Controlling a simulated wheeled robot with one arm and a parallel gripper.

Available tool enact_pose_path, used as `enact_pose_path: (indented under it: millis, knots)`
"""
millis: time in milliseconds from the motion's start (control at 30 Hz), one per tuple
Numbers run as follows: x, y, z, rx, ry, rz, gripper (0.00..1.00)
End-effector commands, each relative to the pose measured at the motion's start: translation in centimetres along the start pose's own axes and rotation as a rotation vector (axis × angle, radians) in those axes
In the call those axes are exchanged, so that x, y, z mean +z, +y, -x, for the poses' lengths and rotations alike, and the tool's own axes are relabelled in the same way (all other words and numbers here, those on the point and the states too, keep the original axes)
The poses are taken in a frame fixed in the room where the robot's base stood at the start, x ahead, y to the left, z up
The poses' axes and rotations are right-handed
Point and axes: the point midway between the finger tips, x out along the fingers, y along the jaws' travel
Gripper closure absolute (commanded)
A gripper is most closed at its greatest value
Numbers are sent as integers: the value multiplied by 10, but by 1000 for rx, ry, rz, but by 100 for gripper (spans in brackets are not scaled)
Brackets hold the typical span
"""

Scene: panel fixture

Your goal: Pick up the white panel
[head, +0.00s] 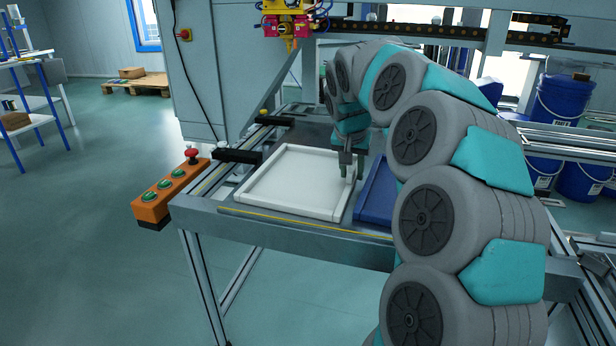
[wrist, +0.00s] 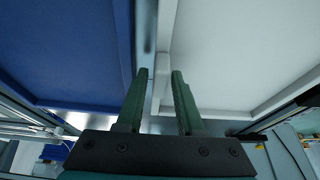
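The white panel (head: 290,178), a flat tray shape with a raised rim, lies on the metal fixture table. It fills the right side of the wrist view (wrist: 235,50). My gripper (head: 347,176) points down at the panel's right rim in the head view. In the wrist view my gripper (wrist: 160,73) has its two fingers apart, with the panel's rim showing between them. One finger is over the white panel's side and the other is toward the gap beside the blue panel. I cannot tell whether the fingers touch the rim.
A blue panel (head: 372,198) lies close beside the white one, partly hidden by my arm; it also shows in the wrist view (wrist: 62,50). An orange button box (head: 170,193) is at the table's left. A yellow and pink machine head (head: 290,20) hangs above.

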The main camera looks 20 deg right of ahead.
Motion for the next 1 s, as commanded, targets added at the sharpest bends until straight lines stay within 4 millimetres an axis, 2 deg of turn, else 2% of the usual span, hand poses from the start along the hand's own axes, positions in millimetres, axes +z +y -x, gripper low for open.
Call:
enact_pose_path:
  millis: [67, 400, 1000]
  knots:
    - [0, 0, 0, 0, 0, 0, 64]
    - [0, 0, 1, 0, 0, 0, 100]
    - [0, 0, 1, 0, 0, 0, 100]
